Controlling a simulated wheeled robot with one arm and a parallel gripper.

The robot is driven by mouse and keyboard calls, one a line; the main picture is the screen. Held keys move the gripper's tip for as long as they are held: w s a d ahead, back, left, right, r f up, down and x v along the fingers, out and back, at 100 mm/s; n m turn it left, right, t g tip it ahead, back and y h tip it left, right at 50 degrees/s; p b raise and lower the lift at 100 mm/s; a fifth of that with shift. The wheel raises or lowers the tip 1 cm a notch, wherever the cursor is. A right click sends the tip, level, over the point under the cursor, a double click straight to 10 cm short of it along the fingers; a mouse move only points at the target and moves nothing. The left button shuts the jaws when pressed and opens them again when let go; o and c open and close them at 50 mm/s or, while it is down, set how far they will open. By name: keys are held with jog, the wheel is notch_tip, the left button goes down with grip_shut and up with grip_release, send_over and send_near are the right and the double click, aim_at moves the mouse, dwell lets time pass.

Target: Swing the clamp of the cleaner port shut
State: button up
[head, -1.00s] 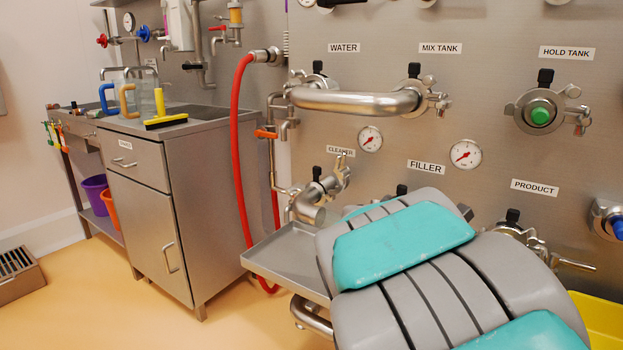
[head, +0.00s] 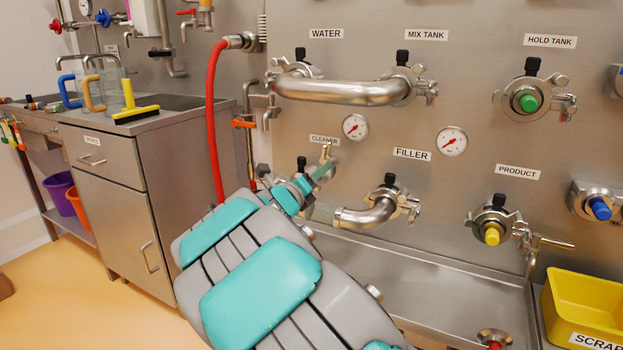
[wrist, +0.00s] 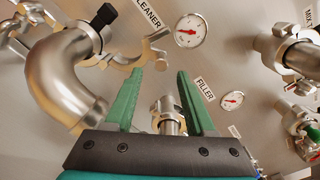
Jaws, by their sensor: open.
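The cleaner port (wrist: 92,45) is in the upper left of the wrist view, with a bent steel pipe (wrist: 62,75) and a black knob at it. Its clamp (wrist: 157,57) stands out to the right of the pipe joint, swung open. In the head view the clamp's end (head: 326,151) shows under the CLEANER label; my gripper and arm hide much of the port. My gripper (wrist: 159,73) is open, with two green fingers and nothing held. The left fingertip is close to the clamp; I cannot tell whether they touch. In the head view my gripper (head: 324,171) is in front of the port.
A filler pipe elbow (head: 370,213) sits right of my arm, with a pressure gauge (head: 452,142) above it. The water pipe (head: 345,92) runs above. A red hose (head: 213,120) hangs on the left. A yellow scrap bin (head: 585,305) stands at the lower right.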

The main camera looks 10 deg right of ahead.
jog(key=shift+p+x, duration=0.3)
jog(key=shift+x, duration=3.15)
jog(key=shift+r, duration=0.15)
